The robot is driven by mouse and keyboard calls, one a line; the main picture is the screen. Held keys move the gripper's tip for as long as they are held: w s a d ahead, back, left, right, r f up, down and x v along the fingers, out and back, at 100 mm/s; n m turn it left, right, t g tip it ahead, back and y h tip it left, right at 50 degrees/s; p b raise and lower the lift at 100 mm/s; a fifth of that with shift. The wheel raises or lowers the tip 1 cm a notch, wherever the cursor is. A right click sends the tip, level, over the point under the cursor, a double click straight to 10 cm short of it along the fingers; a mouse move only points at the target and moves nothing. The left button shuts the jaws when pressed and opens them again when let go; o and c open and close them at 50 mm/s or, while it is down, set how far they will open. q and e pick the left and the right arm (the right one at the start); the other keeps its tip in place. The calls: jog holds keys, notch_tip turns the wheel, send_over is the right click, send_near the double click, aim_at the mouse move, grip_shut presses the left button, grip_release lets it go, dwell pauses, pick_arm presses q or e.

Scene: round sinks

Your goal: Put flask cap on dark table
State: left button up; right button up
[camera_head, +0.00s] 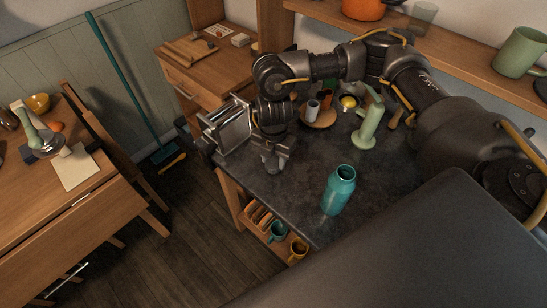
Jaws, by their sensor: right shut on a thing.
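The dark table (300,190) has a black stone-like top and fills the middle of the view. A teal flask (339,190) stands upright near its front edge, with its mouth open and no cap on it. My right gripper (271,164) points down over the left part of the dark table, left of and behind the flask. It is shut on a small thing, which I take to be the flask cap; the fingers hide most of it. I cannot tell whether it touches the tabletop. My left gripper is not in view.
A metal rack (230,126) stands at the table's left edge. Behind are a round wooden tray (318,118) with cups and a green bottle-like item (369,124). Mugs (277,231) sit on a shelf below. Bare tabletop lies between gripper and flask.

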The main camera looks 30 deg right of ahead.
jog(key=shift+f+b, duration=0.35)
jog(key=shift+f, duration=0.25)
jog(key=o, duration=1.4)
jog(key=shift+c, duration=0.2)
notch_tip(320, 180, up, 11)
jog(key=shift+f, duration=0.1)
